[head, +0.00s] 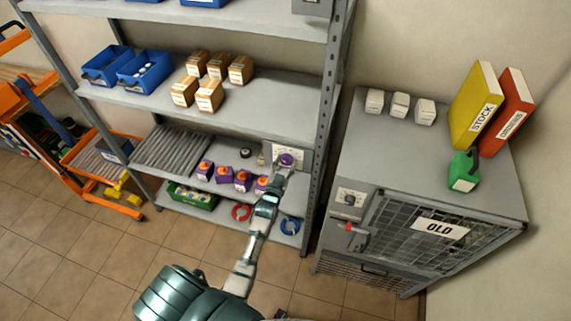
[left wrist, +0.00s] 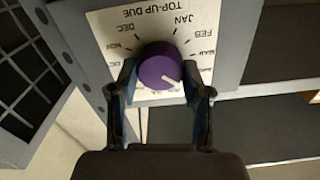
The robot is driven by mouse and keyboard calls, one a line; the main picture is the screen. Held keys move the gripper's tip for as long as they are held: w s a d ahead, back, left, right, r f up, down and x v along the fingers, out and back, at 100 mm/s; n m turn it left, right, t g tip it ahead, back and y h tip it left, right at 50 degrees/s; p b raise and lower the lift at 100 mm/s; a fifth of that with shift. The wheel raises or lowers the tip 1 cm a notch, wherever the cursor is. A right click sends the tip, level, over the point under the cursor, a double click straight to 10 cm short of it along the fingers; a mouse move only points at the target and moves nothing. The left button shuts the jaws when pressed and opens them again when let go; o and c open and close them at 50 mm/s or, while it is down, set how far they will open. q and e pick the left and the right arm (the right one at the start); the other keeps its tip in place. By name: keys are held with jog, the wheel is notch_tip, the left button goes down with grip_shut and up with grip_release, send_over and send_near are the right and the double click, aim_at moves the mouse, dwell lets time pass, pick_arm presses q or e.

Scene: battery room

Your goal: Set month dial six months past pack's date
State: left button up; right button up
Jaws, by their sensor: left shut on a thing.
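The month dial is a purple knob (head: 286,159) on a white plate (head: 298,154) at the right end of the lower shelf. In the left wrist view the knob (left wrist: 159,67) shows a white pointer mark toward the lower right. The plate (left wrist: 110,22) reads TOP-UP DUE, upside down, with JAN, FEB and DEC legible; lower labels are partly hidden by my fingers. My left gripper (head: 281,170) is shut on the knob, one finger at each side (left wrist: 160,92). Purple-and-orange packs (head: 224,175) stand in a row left of the dial; their dates are too small to read.
A grey cabinet (head: 425,160) marked OLD, with its own dial (head: 350,198), stands at the right. A shelf upright (head: 325,115) rises close beside my left gripper.

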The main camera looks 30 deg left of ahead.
pick_arm(q)
jog(key=n, duration=0.3)
jog(key=f+n, duration=0.1)
jog(key=n, duration=0.3)
jog(key=shift+s+f, duration=0.1)
jog(key=n, duration=0.4)
jog(key=shift+n, duration=1.6)
jog(key=o, duration=1.2)
jog(key=shift+c, duration=0.2)
jog(key=shift+r, duration=0.2)
jog(key=v, duration=1.1)
jog(key=shift+s, duration=0.35)
